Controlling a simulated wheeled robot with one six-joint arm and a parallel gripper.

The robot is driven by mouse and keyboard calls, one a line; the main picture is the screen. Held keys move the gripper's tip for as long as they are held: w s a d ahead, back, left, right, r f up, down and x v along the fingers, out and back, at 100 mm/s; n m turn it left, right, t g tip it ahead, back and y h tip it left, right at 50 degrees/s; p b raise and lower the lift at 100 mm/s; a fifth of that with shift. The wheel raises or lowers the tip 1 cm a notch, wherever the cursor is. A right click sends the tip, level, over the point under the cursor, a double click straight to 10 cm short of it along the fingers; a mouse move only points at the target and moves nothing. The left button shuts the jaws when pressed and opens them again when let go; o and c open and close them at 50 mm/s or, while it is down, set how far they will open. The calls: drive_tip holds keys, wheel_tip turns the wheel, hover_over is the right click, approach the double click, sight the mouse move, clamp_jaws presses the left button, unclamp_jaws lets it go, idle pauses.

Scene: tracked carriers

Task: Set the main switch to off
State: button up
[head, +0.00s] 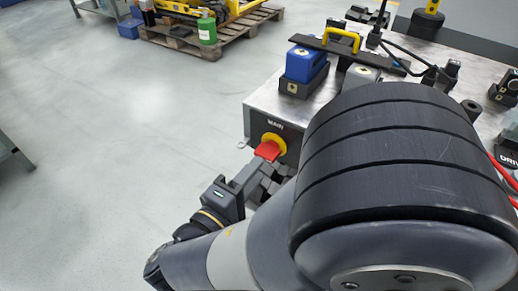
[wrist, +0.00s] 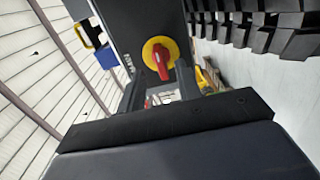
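The main switch is a red handle (head: 267,151) on a yellow round plate (head: 274,139), on the front face of the bench box below a label reading MAIN. In the wrist view the red handle (wrist: 162,62) stands roughly upright in the picture, across the yellow plate (wrist: 148,48). My gripper (head: 263,174) is just in front of the switch. In the wrist view my gripper (wrist: 158,88) has its fingers apart, one on each side below the handle, with nothing seen between them. Contact with the handle cannot be told. The switch's position markings are not readable.
The metal bench top (head: 262,97) carries a blue block (head: 304,64) in a dark holder and a black bar with a yellow handle (head: 341,39). My arm hides much of the bench. A pallet (head: 190,42) with a green canister (head: 207,29) stands behind.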

sight(265, 153)
drive_tip(key=shift+w+a+b+x, duration=0.1)
drive_tip(key=shift+a+b+x, duration=0.1)
drive_tip(key=shift+x, duration=1.25)
drive_tip(key=shift+w+a+b+x, duration=0.1)
drive_tip(key=shift+b+x, duration=0.05)
drive_tip(key=shift+x, duration=1.3)
clamp_jaws()
